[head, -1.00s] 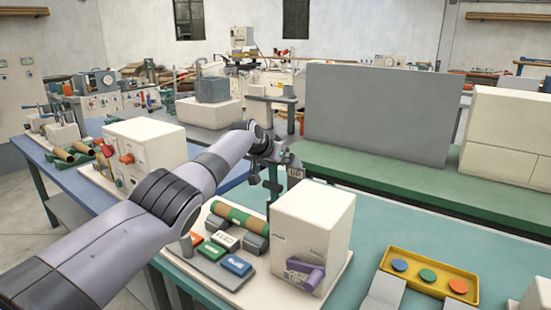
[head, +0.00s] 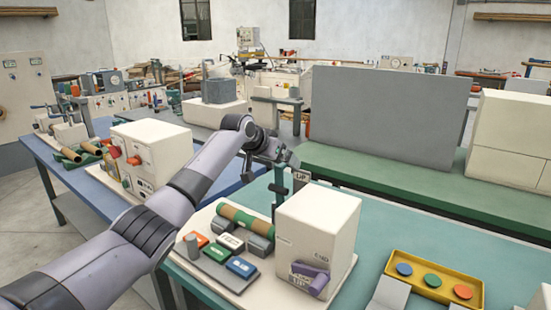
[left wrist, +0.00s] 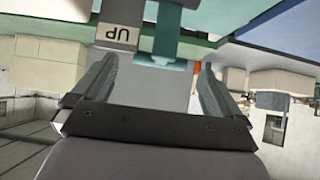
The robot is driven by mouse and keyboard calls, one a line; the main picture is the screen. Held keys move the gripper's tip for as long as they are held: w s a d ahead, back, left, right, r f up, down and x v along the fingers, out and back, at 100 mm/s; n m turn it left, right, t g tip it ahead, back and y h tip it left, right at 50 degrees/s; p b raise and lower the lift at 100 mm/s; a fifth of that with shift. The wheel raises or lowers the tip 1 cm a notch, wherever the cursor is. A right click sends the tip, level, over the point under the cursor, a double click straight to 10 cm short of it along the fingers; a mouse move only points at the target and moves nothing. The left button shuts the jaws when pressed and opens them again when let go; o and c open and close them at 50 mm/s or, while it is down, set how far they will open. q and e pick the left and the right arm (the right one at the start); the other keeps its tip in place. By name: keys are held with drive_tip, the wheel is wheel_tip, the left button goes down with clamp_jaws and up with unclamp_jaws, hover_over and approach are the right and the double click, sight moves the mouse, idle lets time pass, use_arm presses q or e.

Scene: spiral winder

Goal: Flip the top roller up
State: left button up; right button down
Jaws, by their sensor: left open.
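The winder stands on the teal table, with a beige housing (head: 318,235) and a brown-and-green roller (head: 245,221) lying beside it. Behind the housing is a dark teal upright (head: 278,187) with a grey plate marked UP (head: 301,178). My left gripper (head: 285,163) is open and empty at the top of this upright, close to the UP plate. In the left wrist view, the UP plate (left wrist: 117,35) and a teal bar (left wrist: 172,45) show beyond and between the open fingers (left wrist: 152,80). I cannot tell whether they touch. My right gripper is in neither view.
Red, white and blue buttons (head: 242,267) sit on the winder's front, near a purple lever (head: 309,278). A yellow tray (head: 433,280) with coloured discs lies at the right. A large grey panel (head: 388,115) stands behind on a green bench. The teal table's middle is clear.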

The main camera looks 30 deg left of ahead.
use_arm(q)
drive_tip(key=shift+s+r, duration=0.35)
drive_tip(key=shift+s, duration=0.15)
idle(0.4)
